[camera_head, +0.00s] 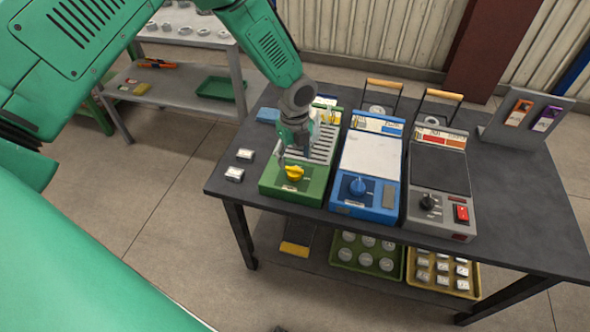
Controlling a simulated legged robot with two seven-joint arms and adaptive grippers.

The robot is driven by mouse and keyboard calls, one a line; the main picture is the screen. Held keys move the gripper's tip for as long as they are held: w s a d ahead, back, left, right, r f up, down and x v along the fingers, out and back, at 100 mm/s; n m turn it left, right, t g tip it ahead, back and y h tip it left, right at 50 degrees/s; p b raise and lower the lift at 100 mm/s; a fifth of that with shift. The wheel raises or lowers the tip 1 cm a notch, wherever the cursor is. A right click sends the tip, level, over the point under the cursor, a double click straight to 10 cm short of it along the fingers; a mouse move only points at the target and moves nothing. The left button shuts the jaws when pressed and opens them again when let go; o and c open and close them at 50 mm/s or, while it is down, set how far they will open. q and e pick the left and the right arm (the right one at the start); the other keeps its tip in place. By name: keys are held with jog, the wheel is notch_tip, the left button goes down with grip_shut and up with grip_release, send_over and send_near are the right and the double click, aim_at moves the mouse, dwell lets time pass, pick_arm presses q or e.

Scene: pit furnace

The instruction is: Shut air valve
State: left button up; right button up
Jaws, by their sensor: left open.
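A green unit (262,185) with a slatted top stands at the left of the dark table, with a yellow knob (294,173) on its front. A blue unit (364,210) with a blue knob (357,187) stands beside it. I cannot tell from the labels which knob is the air valve. My left gripper (291,157) is open and points down over the green unit, just behind the yellow knob. I cannot tell whether it touches the knob. My arm hides part of the green unit's top. My right gripper is out of view.
A grey unit (440,226) with a black knob and red switch stands right of the blue one. Two small silvery blocks lie on the table (222,187) at left. A rack (526,125) stands at back right. Trays sit on the lower shelf. Another shelf unit (160,110) is behind left.

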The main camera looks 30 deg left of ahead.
aim_at(295, 168)
pick_arm(q)
jog(key=shift+f, duration=2.8)
jog(key=c, duration=1.1)
